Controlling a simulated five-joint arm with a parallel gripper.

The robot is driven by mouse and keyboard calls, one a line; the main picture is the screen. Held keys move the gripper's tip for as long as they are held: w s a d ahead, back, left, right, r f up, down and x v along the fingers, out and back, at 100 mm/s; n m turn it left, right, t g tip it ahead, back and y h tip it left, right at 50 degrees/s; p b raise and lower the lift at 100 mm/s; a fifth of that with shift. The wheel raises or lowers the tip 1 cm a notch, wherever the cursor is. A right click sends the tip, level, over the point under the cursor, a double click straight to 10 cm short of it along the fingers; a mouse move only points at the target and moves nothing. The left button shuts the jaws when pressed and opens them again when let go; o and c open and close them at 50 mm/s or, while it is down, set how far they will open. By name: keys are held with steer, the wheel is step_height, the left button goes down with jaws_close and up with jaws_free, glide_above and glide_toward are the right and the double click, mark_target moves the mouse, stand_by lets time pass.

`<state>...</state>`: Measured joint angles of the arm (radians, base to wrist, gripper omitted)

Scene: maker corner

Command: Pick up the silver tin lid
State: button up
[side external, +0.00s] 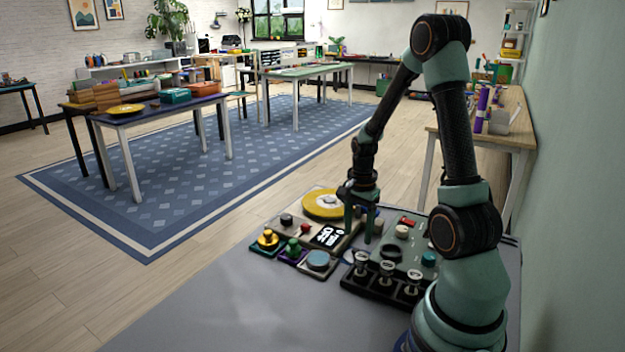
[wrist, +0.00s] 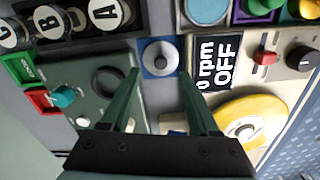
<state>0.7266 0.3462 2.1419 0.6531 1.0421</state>
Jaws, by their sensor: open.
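A round silver disc with a dark centre, which looks like the silver tin lid (wrist: 160,58), lies on a small blue square in the wrist view. In the side view a pale disc (side external: 349,257), seemingly the same lid, shows partly below my gripper. My gripper (side external: 358,237) points down over the panels with its fingers apart. In the wrist view the fingertips of my gripper (wrist: 159,72) stand either side of the lid's near edge, with nothing held. I cannot tell the exact height of the fingertips above the lid.
A green panel with a teal knob (wrist: 64,96) is left. Lettered round keys (side external: 387,268) stand up nearby. The grey tabletop (side external: 220,305) is clear at front left.

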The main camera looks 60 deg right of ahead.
mark_target(356, 250)
steer(key=shift+f, duration=2.65)
jaws_close()
